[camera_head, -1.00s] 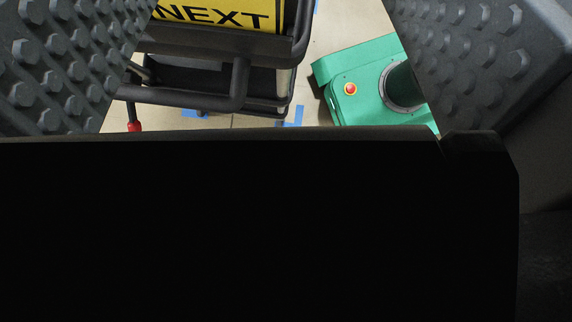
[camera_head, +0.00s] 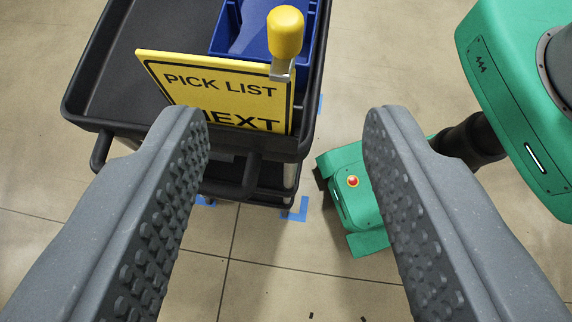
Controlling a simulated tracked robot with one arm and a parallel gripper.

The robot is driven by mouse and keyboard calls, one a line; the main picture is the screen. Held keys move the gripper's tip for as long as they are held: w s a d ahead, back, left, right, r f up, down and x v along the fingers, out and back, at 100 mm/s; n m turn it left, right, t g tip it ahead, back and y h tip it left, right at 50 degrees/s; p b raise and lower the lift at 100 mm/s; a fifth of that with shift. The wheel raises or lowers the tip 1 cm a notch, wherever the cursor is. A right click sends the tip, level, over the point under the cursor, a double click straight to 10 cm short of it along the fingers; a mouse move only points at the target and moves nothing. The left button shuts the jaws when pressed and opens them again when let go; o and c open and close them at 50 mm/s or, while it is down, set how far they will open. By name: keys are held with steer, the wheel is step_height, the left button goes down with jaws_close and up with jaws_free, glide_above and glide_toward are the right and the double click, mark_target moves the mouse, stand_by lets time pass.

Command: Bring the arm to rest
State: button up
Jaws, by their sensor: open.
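My gripper (camera_head: 285,120) is open and empty, its two grey studded fingers wide apart and pointing away from the camera. Between and beyond the fingertips are a black cart and bare floor, lower down. Nothing is held between the fingers. The green body (camera_head: 525,95) at the upper right and the lower green base (camera_head: 350,190) with a red button look like parts of my own robot, joined by a dark link.
The black cart (camera_head: 110,75) stands at the upper left. It carries a blue bin (camera_head: 232,38), a yellow sign (camera_head: 215,88) reading "PICK LIST" and "NEXT", and a yellow-capped post (camera_head: 285,32).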

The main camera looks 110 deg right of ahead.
steer(key=w+d+r+n+t+y+b, duration=0.1)
steer(key=w+r+n+t+y+b, duration=0.15)
steer(key=r+n+t, duration=0.35)
steer(key=w+d+r+n+t+y+b, duration=0.1)
steer(key=d+r+n+t+y+b, duration=0.1)
steer(key=r+n+t+y, duration=0.4)
steer(key=s+r+n+t+y+b, duration=0.1)
steer(key=s+r+n+t, duration=0.2)
steer(key=r, duration=0.7)
steer(key=s+r+n+t+y+b, duration=0.1)
steer(key=s+r+n+t, duration=0.3)
steer(key=r, duration=0.7)
steer(key=n+b, duration=0.1)
steer(key=n, duration=0.1)
steer(key=shift+s+d+r+n, duration=0.2)
steer(key=shift+d+n, duration=0.1)
steer(key=shift+n, duration=0.1)
